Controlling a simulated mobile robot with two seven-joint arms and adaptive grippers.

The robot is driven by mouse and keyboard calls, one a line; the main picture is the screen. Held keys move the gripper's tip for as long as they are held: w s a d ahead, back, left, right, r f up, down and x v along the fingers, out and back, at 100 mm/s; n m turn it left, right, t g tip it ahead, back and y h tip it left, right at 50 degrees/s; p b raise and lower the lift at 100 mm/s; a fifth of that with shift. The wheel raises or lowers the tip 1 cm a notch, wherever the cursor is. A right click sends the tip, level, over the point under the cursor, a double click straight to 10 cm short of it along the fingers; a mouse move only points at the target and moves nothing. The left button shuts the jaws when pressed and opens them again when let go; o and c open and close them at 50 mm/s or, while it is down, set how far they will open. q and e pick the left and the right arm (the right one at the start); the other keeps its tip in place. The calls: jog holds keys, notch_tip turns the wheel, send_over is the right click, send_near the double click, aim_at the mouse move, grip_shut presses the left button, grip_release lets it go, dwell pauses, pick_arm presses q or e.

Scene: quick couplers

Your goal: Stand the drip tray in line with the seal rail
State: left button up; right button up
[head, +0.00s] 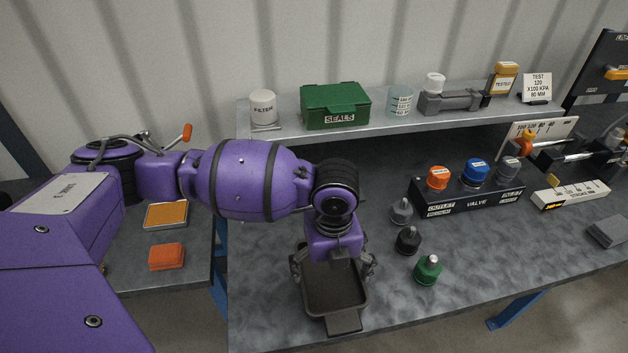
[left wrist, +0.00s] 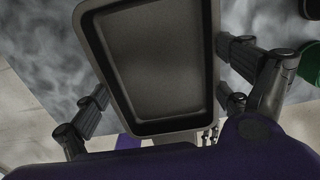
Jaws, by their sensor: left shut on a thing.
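The drip tray (head: 330,290) is a dark grey, shallow, rounded rectangular pan with a lip at its near end. It is near the front left of the workbench in the head view and fills the middle of the left wrist view (left wrist: 155,60). My left gripper (head: 334,266) is above it, shut on it with fingers along both sides. I cannot tell whether the tray touches the bench. I cannot surely pick out the seal rail; a green box (head: 336,107) labelled SEALS stands on the shelf. My right gripper is not in view.
Grey (head: 401,211), black (head: 408,240) and green (head: 428,269) couplers stand right of the tray. Behind them is the valve block (head: 470,201) with several coloured caps. A raised shelf (head: 390,122) runs along the back.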

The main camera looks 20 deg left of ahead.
aim_at(330, 277)
pick_arm(q)
jog(key=shift+f, duration=0.6)
jog(key=shift+f, duration=0.1)
jog(key=o, duration=1.1)
notch_tip(330, 277, up, 12)
jog(key=shift+r+p, duration=0.1)
jog(key=shift+p, duration=0.35)
